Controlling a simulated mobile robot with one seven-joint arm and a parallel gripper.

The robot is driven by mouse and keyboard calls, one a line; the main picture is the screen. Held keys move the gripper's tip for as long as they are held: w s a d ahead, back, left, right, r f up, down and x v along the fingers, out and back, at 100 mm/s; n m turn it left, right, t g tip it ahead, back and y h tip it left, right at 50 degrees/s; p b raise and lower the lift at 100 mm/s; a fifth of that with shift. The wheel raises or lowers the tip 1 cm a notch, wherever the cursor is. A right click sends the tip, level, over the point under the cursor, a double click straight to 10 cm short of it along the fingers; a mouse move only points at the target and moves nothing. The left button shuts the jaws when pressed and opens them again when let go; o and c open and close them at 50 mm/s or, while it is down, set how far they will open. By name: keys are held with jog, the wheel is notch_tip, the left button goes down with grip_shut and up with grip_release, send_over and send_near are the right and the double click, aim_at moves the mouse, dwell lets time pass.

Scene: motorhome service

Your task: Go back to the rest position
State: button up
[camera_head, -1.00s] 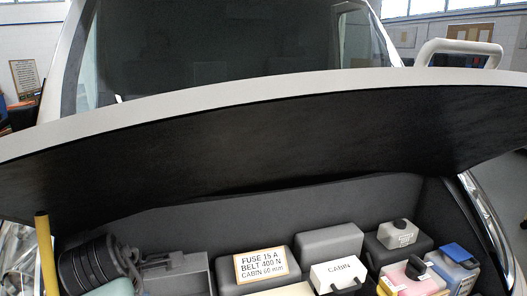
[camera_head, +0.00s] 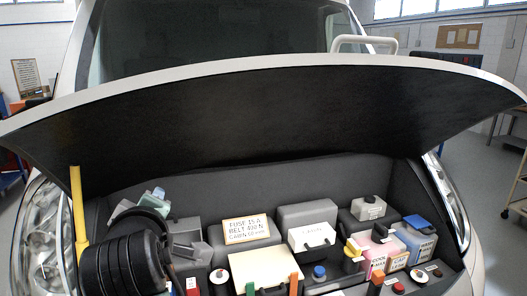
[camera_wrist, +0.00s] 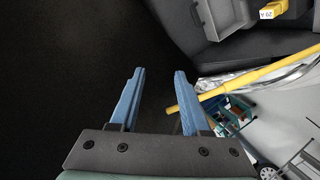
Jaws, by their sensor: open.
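My gripper (camera_wrist: 159,82) is open in the wrist view, with two blue fingers apart and nothing between them. The dark underside of the raised hood lies behind them. In the head view my gripper (camera_head: 154,193) appears small at the left of the engine bay, right of the yellow prop rod (camera_head: 80,215). Its fingers are hard to make out there.
The raised hood (camera_head: 270,125) hangs over the bay. A trolley (camera_head: 519,190) stands far right.

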jog(key=s+d+r+m+t, duration=0.4)
jog(key=d+r, duration=0.1)
jog(key=r, duration=0.3)
jog(key=s+d+r+m+t, duration=0.3)
jog(key=d+r, duration=0.2)
jog(key=r, duration=0.2)
jog(key=s+d+r+m+t+h, duration=0.2)
jog(key=s+d+r+m+t, duration=0.1)
jog(key=s+d+r, duration=0.1)
jog(key=s+d+r+m+t+h+b, duration=0.1)
jog(key=s+d+r+m+t+h, duration=0.1)
jog(key=s, duration=0.7)
jog(key=d+r+m+t, duration=0.1)
jog(key=d+r+m, duration=0.1)
jog(key=d+r, duration=0.1)
jog(key=shift+d+r+m+t+h+b, duration=0.2)
jog(key=shift+r+m+t+h+b, duration=0.15)
jog(key=shift+r, duration=0.35)
